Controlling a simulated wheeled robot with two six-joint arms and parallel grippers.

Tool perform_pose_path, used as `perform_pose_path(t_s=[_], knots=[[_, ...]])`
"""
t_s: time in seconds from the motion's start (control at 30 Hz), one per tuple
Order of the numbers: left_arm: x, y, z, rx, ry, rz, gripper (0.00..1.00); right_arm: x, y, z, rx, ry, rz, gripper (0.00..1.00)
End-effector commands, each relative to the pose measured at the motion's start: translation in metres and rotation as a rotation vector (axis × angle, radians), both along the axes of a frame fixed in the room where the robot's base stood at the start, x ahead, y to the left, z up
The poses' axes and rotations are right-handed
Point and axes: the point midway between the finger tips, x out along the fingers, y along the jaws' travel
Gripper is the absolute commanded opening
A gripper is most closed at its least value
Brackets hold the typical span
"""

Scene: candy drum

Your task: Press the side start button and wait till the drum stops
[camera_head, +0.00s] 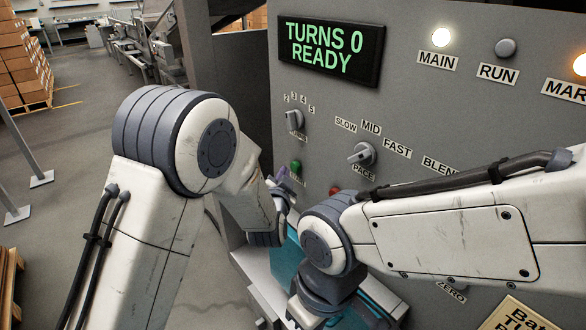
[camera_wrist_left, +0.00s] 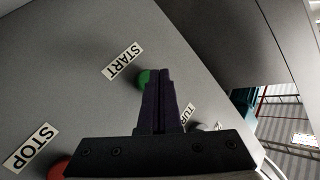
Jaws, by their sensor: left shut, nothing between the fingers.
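The green start button (camera_head: 296,166) is on the grey panel, left of the red stop button (camera_head: 335,190). In the left wrist view the green button (camera_wrist_left: 145,77) shows beside the START label (camera_wrist_left: 123,62), partly hidden by my fingertips. My left gripper (camera_head: 282,176) is shut and empty, its dark fingers (camera_wrist_left: 159,72) pointing at the panel close to the green button. I cannot tell whether they touch it. The display (camera_head: 331,51) reads TURNS 0 READY. The RUN lamp (camera_head: 505,47) is dark. My right gripper is out of view; its arm crosses the lower right.
The lit MAIN lamp (camera_head: 441,37) and an orange lamp at the right edge are on the panel. A turns knob (camera_head: 294,120) and a pace knob (camera_head: 363,154) stick out near my left gripper. Open floor (camera_head: 70,150) lies to the left.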

Motion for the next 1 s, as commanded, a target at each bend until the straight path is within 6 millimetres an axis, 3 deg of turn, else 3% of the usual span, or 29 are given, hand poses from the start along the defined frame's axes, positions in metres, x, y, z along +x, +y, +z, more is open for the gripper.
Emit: perform_pose_path(t_s=[1.0], knots=[[0.0052, -0.0071, 0.0001, 0.0, 0.0, 0.0, 0.0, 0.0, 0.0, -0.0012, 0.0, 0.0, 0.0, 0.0]])
